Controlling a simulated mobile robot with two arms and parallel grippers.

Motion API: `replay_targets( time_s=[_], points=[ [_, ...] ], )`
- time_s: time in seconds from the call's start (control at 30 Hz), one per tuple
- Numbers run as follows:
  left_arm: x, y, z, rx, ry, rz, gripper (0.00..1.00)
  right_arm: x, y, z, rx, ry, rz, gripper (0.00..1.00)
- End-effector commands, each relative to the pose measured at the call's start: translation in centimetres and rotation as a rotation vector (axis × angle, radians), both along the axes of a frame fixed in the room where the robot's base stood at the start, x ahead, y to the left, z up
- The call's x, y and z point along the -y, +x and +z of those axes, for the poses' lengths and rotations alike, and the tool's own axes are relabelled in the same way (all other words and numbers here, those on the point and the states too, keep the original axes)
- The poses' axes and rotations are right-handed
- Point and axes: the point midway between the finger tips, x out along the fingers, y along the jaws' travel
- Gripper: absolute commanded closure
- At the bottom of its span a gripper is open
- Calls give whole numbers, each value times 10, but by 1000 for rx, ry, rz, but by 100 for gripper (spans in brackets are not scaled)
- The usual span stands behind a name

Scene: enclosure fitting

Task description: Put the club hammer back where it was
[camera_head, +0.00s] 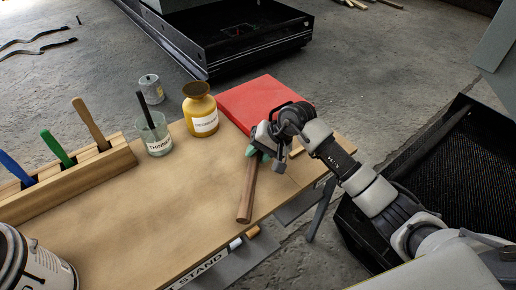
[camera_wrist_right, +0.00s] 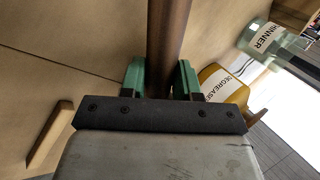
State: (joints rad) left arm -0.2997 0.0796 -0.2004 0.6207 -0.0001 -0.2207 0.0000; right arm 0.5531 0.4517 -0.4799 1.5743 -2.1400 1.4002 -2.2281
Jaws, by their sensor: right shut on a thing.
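The club hammer shows as a brown wooden handle (camera_head: 246,192) in the head view, slanting over the right part of the wooden bench top (camera_head: 150,220). My right gripper (camera_head: 259,152), with green finger pads, is shut around the handle's far part. In the right wrist view the handle (camera_wrist_right: 168,45) runs between the two green pads (camera_wrist_right: 160,78). I cannot make out the hammer's head clearly, nor whether the handle touches the bench. My left gripper is not in view.
A red flat object (camera_head: 258,99), a yellow labelled bottle (camera_head: 201,112) and a glass jar (camera_head: 157,142) stand along the far edge. A small wood strip (camera_head: 297,148) lies beside my right gripper. A wooden rack (camera_head: 70,184) with coloured handles is left. The bench middle is clear.

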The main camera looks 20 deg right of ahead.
Motion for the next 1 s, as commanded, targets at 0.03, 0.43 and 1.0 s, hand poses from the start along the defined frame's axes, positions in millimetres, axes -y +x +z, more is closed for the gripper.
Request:
replay_targets(
  time_s=[0.03,0.43,1.0],
  points=[
    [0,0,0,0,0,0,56,0,1,3,8,3,1,100],
    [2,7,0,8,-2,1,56,0,0,-1,0,0,0,43],
    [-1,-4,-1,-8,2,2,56,23,-10,37,6,-4,0,43]
  ],
)
